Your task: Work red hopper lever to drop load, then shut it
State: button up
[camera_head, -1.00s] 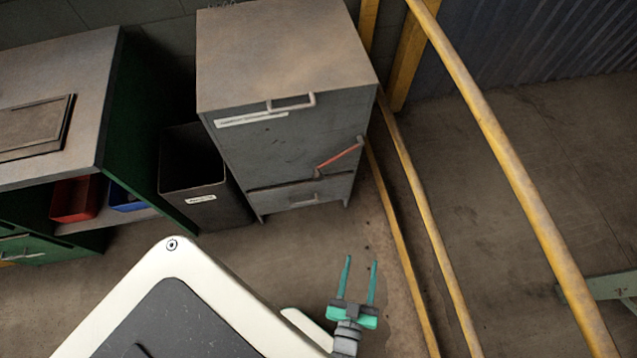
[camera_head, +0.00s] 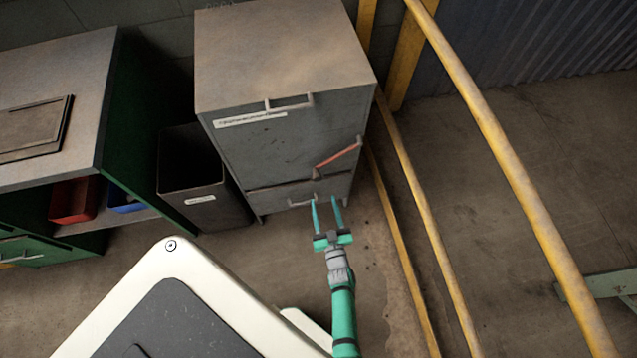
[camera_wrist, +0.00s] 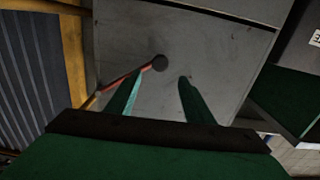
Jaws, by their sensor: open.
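The grey hopper cabinet (camera_head: 285,80) stands against the back wall with a label strip and a handle near its top. Its red lever (camera_head: 338,158) is on the right of the front face, slanting up to the right from a dark pivot. A lower drawer-like panel (camera_head: 300,194) has its own handle. My gripper (camera_head: 325,200) is open and empty, its two green fingers pointing at the lower front, below the lever in the head view. In the wrist view, the red lever (camera_wrist: 128,76) runs from its round pivot down left, partly behind the left finger. Contact cannot be told.
A dark bin (camera_head: 205,190) stands left of the cabinet, beside a green workbench (camera_head: 125,130) with red (camera_head: 75,199) and blue (camera_head: 127,195) boxes beneath. Yellow rails (camera_head: 490,130) run close along the cabinet's right side. Some floor is clear before the cabinet.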

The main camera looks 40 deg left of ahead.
aim_at(317, 180)
jog(key=x, duration=0.9)
jog(key=shift+c, duration=0.3)
